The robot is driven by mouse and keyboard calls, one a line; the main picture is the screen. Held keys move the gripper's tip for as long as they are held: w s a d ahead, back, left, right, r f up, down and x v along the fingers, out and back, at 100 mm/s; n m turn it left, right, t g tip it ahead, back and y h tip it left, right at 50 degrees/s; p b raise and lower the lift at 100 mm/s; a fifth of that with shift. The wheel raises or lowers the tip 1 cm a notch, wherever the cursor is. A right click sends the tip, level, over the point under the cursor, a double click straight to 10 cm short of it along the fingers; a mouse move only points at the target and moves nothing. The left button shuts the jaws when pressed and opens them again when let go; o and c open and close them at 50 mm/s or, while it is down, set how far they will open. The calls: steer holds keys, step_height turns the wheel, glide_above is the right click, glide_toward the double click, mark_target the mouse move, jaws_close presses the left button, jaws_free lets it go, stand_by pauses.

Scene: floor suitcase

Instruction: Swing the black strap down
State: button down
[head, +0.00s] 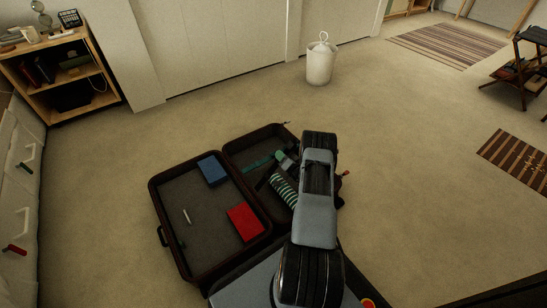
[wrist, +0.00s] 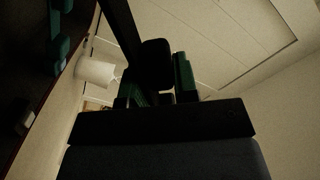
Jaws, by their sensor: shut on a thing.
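An open dark brown suitcase (head: 155,205) lies on the carpet, and my arm covers part of its right half. My gripper (wrist: 157,88) shows in the wrist view with its two dark green fingers closed around a black piece, which I take to be the black strap (wrist: 121,26). The strap runs as a dark diagonal band up and left from the fingers, with the wall behind it. The exact grip point is dark and hard to see. In the head view the strap cannot be made out clearly beside my arm.
A blue box (head: 212,169) and a red box (head: 245,221) lie in the suitcase's left half. A green-striped item (head: 284,191) lies in the right half. A white bin (head: 321,62) stands near the wall. A wooden shelf (head: 68,70) is at far left.

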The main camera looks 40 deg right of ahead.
steer(key=d+f+m, duration=0.5)
steer(key=f+m, duration=0.1)
steer(key=f, duration=0.5)
steer(key=shift+d+m, duration=0.25)
steer(key=shift+m, duration=0.15)
steer(key=c, duration=1.2)
jaws_free()
steer(key=shift+a, duration=0.1)
steer(key=shift+o, duration=1.2)
steer(key=shift+r, duration=0.1)
steer(key=s+a+r+p, duration=0.7)
steer(key=s+r+p, duration=0.4)
steer(key=r, duration=0.2)
steer(key=shift+s+a, duration=0.2)
steer(key=shift+s, duration=0.2)
